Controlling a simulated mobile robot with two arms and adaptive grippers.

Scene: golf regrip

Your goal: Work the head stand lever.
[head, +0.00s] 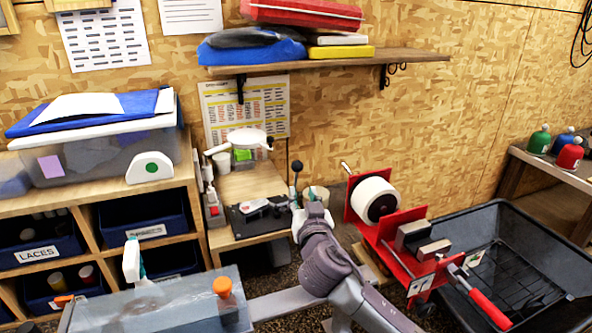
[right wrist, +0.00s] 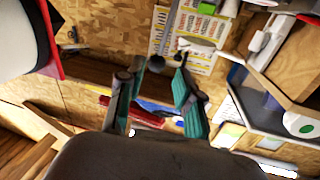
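A lever with a black ball knob (head: 297,167) stands nearly upright at the right edge of a small wooden bench, beside a black plate (head: 240,222) bearing a small light-coloured piece (head: 254,207). My right gripper (head: 303,197) is at the lever's lower part in the head view; I cannot tell whether it touches. In the right wrist view my right gripper (right wrist: 166,72) has its teal-padded fingers apart. A dark round shape (right wrist: 157,61) shows between the fingertips, probably the knob. The lever's foot is hidden behind my gripper. My left gripper is not in view.
A red stand with a white roll (head: 376,199) is close to the right of my right arm. A black bin (head: 480,240) stands beyond it. A grey box with an orange knob (head: 222,287) and a white spray bottle (head: 132,262) are at the lower left. A wall shelf (head: 330,62) hangs above.

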